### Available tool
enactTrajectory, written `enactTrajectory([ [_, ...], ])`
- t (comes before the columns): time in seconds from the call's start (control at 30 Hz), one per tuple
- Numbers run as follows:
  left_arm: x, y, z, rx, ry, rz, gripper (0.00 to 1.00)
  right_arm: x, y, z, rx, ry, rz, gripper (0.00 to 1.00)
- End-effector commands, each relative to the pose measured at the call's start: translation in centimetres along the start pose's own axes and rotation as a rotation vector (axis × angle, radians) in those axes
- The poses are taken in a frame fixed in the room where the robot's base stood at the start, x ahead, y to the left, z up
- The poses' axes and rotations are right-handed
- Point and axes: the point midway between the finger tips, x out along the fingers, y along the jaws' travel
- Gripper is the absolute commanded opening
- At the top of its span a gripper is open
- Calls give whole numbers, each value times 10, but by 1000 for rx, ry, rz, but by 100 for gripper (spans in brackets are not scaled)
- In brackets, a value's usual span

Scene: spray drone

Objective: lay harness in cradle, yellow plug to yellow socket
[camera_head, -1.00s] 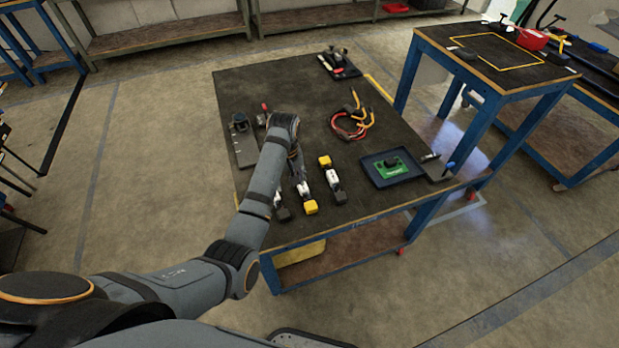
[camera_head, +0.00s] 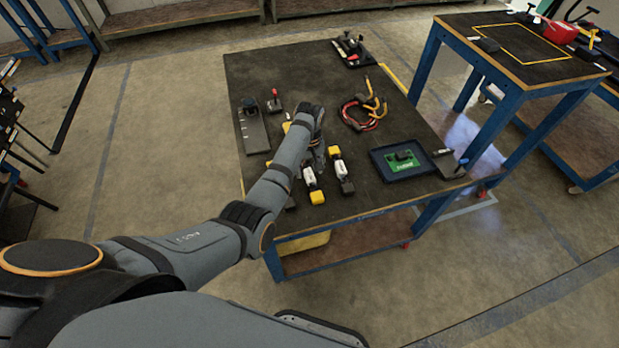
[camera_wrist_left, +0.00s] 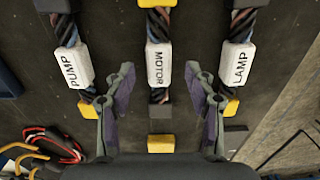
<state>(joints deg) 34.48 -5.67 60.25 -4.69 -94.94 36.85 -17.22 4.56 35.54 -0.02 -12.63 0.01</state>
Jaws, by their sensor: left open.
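Three short harnesses lie side by side on the dark table. In the left wrist view their white labels read PUMP (camera_wrist_left: 72,68), MOTOR (camera_wrist_left: 159,62) and LAMP (camera_wrist_left: 237,64). The MOTOR harness, middle in the head view (camera_head: 310,177), has a yellow plug (camera_head: 317,198) at its near end and a black plug (camera_wrist_left: 159,112) at the other. The PUMP harness (camera_head: 340,168) has its yellow plug (camera_head: 335,152) at the far end. My left gripper (camera_wrist_left: 161,100) is open, fingers either side of the MOTOR harness's black end. My arm partly hides the LAMP harness. I cannot identify the cradle.
A yellow block (camera_wrist_left: 161,143) lies beyond the MOTOR harness's black end. A dark tray (camera_head: 378,171) with a green board is at the right, a red-orange cable bundle (camera_head: 362,112) behind. A grey plate (camera_head: 255,136) with a dark fixture is at the left.

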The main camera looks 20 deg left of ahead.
Motion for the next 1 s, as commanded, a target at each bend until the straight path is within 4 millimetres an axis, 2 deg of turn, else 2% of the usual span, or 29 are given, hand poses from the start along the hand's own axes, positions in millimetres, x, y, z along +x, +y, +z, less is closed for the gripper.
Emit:
enactTrajectory([
  [0.03, 10, 1, 0, 0, -1, -1, 55, 3, 0, 1, 0, 0, 0, 50],
  [0.13, 20, 0, 0, 0, 0, 1, 55, 4, 0, 1, 0, 0, 0, 50],
  [0.4, 23, 0, 0, 0, 1, 1, 53, 4, 0, 0, 0, 0, 0, 50],
  [0.8, 23, 0, 0, 0, 1, 1, 0, 4, 0, 0, 0, 1, 0, 50],
  [1.0, 22, 1, 0, 0, 2, 2, 0, 4, 0, 0, 0, 1, 0, 50],
])
